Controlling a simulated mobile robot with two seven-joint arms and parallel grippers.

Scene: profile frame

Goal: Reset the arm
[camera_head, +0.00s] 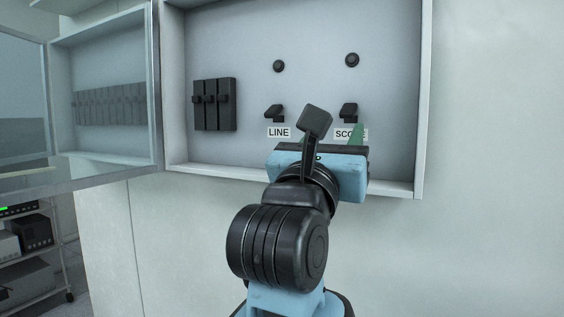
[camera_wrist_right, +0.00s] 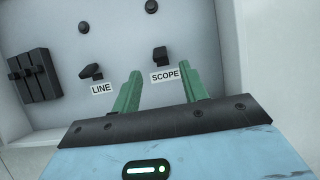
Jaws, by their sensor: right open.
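My right gripper (camera_wrist_right: 165,92) is open and empty, with two green fingers set apart in the right wrist view. In the head view the right gripper (camera_head: 330,140) is in front of the lower part of an open wall box, mostly hidden by my own arm and wrist camera. The LINE switch (camera_head: 274,112) and the SCOPE switch (camera_head: 349,112) are black levers on the back panel, also in the wrist view (camera_wrist_right: 91,72) (camera_wrist_right: 159,56). The fingers point toward the panel below the SCOPE label (camera_wrist_right: 165,75). My left gripper does not show.
The box (camera_head: 425,100) has a raised rim, and its glass door (camera_head: 100,95) stands open at the left. A black breaker block (camera_head: 214,104) and two round knobs (camera_head: 278,66) (camera_head: 352,60) are on the panel. A shelf cart (camera_head: 35,255) stands lower left. The wall at right is clear.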

